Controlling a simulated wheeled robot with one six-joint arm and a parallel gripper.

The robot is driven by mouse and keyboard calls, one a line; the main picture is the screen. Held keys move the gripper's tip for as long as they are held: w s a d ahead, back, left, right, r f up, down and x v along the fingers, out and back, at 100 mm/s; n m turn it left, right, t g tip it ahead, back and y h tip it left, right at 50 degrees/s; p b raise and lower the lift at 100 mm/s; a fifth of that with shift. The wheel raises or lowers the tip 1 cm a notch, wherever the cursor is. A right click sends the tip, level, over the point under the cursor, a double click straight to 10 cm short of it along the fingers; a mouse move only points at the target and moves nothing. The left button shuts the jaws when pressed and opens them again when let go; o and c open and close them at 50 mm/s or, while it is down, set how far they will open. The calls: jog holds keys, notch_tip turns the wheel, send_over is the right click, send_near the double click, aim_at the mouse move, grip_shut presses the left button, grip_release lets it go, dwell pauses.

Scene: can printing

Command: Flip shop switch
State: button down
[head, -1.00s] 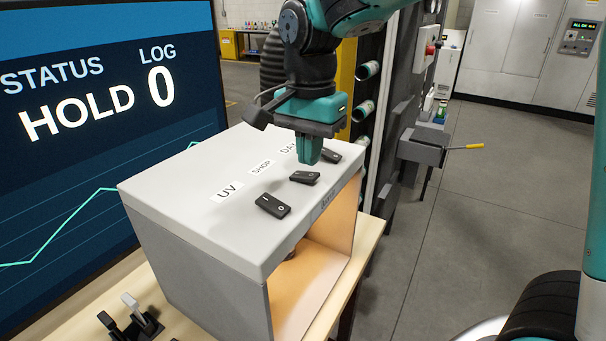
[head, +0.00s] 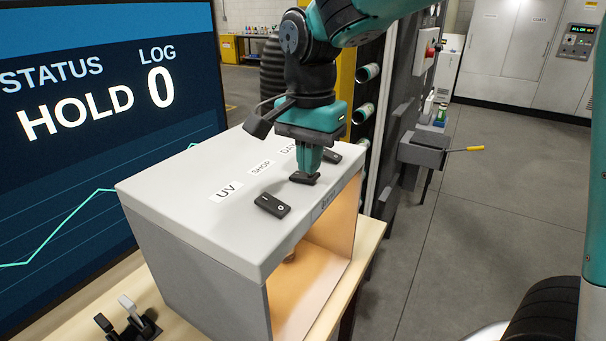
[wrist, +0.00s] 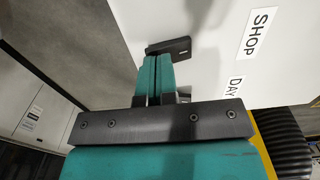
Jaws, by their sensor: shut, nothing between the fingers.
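The shop switch (head: 304,178) is a black rocker on top of the grey box, in line with the SHOP label (head: 261,167). My gripper (head: 308,172) is shut and empty, pointing down with its teal fingertips at this switch. They appear to touch it and hide part of it. In the wrist view the closed fingers (wrist: 155,72) reach the black switch (wrist: 172,47). Whether the rocker is pressed down cannot be told.
The UV switch (head: 271,204) lies nearer on the same light box (head: 180,200), and the DAY switch (head: 331,155) lies farther, partly behind my gripper. A screen (head: 100,130) reading HOLD stands at left. Two small levers (head: 130,316) are on the bench.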

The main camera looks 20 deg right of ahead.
jog(key=shift+f+b, duration=0.4)
jog(key=shift+f, duration=0.25)
jog(key=shift+r, duration=0.1)
notch_tip(320, 180, up, 7)
jog(key=p, duration=0.6)
jog(key=shift+p, duration=0.35)
jog(key=s+a+f+n+y+b, duration=0.2)
jog(key=s+f+n+b, duration=0.3)
jog(key=s+n, duration=0.4)
jog(key=s+a+f+n+y+b, duration=0.2)
jog(key=s+f+n+b, duration=0.3)
jog(key=s+f+n, duration=0.2)
jog(key=shift+s+a+f+n, duration=0.4)
jog(key=shift+s+n, duration=0.6)
jog(key=shift+s, duration=0.2)
jog(key=shift+r, duration=0.1)
